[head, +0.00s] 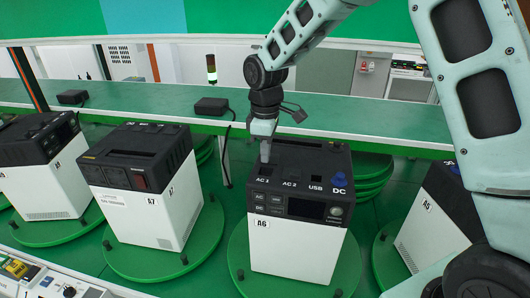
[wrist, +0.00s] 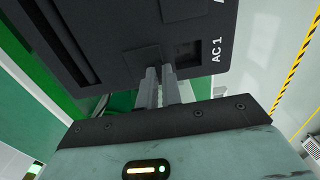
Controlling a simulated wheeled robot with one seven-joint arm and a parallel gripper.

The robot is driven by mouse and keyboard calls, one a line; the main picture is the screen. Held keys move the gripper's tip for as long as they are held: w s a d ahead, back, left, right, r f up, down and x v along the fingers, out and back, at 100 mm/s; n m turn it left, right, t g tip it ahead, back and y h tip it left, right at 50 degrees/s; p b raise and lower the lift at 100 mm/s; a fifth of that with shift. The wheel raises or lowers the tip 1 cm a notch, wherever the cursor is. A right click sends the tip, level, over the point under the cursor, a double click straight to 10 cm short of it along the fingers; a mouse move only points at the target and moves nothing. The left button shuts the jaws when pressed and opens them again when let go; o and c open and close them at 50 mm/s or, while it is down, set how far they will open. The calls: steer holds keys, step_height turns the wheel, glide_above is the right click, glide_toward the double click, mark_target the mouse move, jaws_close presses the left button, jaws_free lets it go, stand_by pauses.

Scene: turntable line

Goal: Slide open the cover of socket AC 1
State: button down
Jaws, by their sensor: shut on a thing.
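The power unit marked A6 (head: 298,235) stands upright on a green turntable, with AC 1, AC 2, USB and DC marked on its black top. My gripper (head: 265,154) points down onto the top at the AC 1 position. In the wrist view, my gripper's two fingers (wrist: 160,80) are close together, shut on the cover of socket AC 1. The cover (wrist: 142,57) looks like a flat dark square beside a dark square recess, the socket AC 1 (wrist: 188,52), next to its label. Part of the recess shows uncovered. The grip point itself is hidden by the fingers.
Unit A7 (head: 150,200) stands on its turntable (head: 120,258) to the left, and another unit (head: 40,165) stands farther left. Unit A5 (head: 430,232) is on the right, partly behind my arm. A green shelf (head: 360,125) with black adapters (head: 211,106) runs behind.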

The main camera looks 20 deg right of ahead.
steer(key=c, duration=1.6)
jaws_free()
steer(key=shift+w+d, duration=0.1)
steer(key=shift+w, duration=0.05)
steer(key=shift+o, duration=0.2)
steer(key=shift+r, duration=0.15)
step_height(320, 180, up, 17)
steer(key=b, duration=0.4)
steer(key=shift+b, duration=0.35)
